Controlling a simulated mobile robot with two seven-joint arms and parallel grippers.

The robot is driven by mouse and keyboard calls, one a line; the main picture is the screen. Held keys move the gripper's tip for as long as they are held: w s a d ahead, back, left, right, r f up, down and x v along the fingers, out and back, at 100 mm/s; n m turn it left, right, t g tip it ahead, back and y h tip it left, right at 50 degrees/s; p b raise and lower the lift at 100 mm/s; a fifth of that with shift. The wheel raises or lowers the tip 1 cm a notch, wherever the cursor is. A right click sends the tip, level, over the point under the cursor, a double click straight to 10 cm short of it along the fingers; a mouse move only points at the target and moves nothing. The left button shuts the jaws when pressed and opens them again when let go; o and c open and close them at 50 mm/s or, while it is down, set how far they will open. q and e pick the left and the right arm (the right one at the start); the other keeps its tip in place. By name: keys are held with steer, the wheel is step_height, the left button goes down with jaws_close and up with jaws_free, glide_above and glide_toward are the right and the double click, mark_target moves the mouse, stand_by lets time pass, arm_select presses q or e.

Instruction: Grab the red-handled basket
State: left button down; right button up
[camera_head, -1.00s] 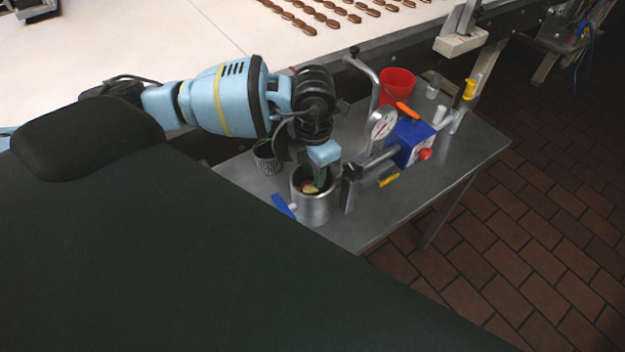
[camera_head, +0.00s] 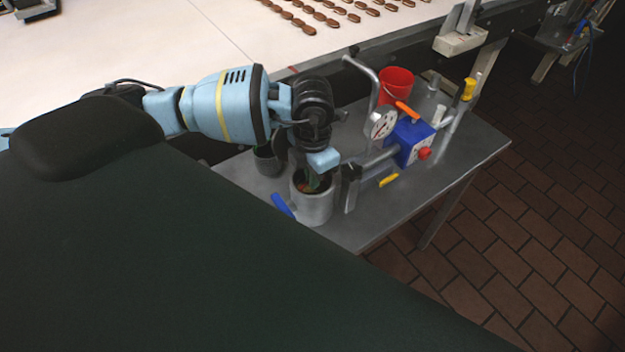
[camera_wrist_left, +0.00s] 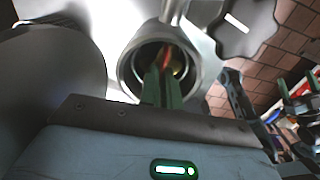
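A small red piece (camera_wrist_left: 166,56), likely the basket's handle, shows inside the round metal pot (camera_wrist_left: 131,88) in the left wrist view. The basket's body is mostly hidden in the pot. In the head view, the pot (camera_head: 316,207) stands on the metal table, with a brownish-orange patch inside. My left gripper (camera_wrist_left: 163,76) points down into the pot's mouth, its green fingers close together at the red piece. I cannot tell whether they are closed on it. In the head view, the left gripper (camera_head: 314,183) is partly hidden by the pot's rim.
A blue lever (camera_head: 283,206) sticks out beside the pot. A dark cup (camera_head: 267,162) stands behind-left of it. A blue box (camera_head: 411,140), a gauge (camera_head: 381,124) and a red bucket (camera_head: 396,84) stand to the right. The table's front-right part (camera_head: 440,180) is clear.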

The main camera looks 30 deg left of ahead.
arm_select(q)
steer(key=shift+r, duration=0.1)
step_height(320, 180, up, 18)
stand_by(0.5)
